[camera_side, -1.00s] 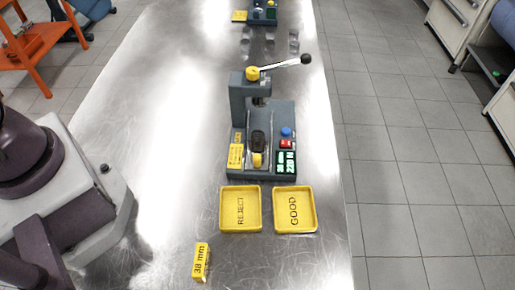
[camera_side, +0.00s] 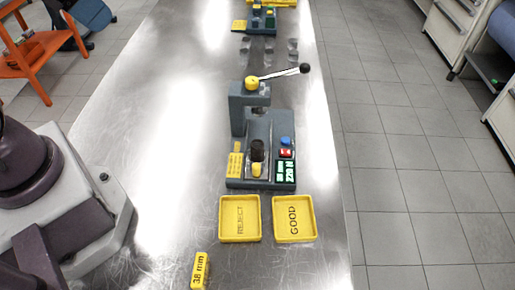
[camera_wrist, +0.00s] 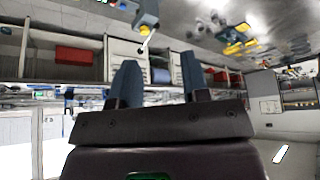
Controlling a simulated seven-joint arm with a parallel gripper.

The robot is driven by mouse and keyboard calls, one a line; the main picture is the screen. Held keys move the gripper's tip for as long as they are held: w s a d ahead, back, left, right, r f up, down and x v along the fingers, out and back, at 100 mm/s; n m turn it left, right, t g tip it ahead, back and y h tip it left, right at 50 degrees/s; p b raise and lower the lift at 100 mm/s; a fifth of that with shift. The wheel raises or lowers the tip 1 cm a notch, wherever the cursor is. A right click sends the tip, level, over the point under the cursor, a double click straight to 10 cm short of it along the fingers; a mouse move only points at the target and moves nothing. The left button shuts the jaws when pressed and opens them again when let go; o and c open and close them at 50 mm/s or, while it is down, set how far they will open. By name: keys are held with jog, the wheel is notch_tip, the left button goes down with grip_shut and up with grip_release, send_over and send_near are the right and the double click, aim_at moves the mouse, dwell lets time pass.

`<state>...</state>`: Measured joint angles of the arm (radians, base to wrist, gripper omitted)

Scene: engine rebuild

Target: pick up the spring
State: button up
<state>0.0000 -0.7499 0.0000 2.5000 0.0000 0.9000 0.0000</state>
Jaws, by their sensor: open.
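My gripper (camera_wrist: 158,68) shows only in the wrist view. Its two dark blue fingers stand apart with nothing between them. It is not in the side view. I cannot pick out the spring for certain. In the side view, small shiny grey pieces (camera_side: 268,48) lie on the table beyond the press tester; they are too small to tell as springs. A dark upright piece (camera_side: 257,149) stands in the tester (camera_side: 236,117), above a yellow part; I cannot tell what it is.
The yellow REJECT tray (camera_side: 224,237) and GOOD tray (camera_side: 278,238) sit before the tester. A yellow 38 mm block (camera_side: 199,270) lies nearer. The tester's lever (camera_side: 282,73) sticks out right. Another device (camera_side: 258,22) stands far back. The metal table's left side is clear.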

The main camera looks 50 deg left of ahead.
dwell(0.4)
jog(key=o, duration=0.3)
jog(key=shift+o, duration=0.2)
jog(key=n+g, duration=0.6)
jog(key=n, duration=1.2)
send_over(256, 146)
notch_tip(256, 146, down, 18)
jog(key=f, duration=0.7)
jog(key=shift+d+f, duration=0.15)
jog(key=shift+d, duration=0.1)
jog(key=shift+s+f, duration=0.15)
jog(key=shift+f, duration=1.2)
jog(key=shift+s+f, duration=0.1)
jog(key=shift+f, duration=1.25)
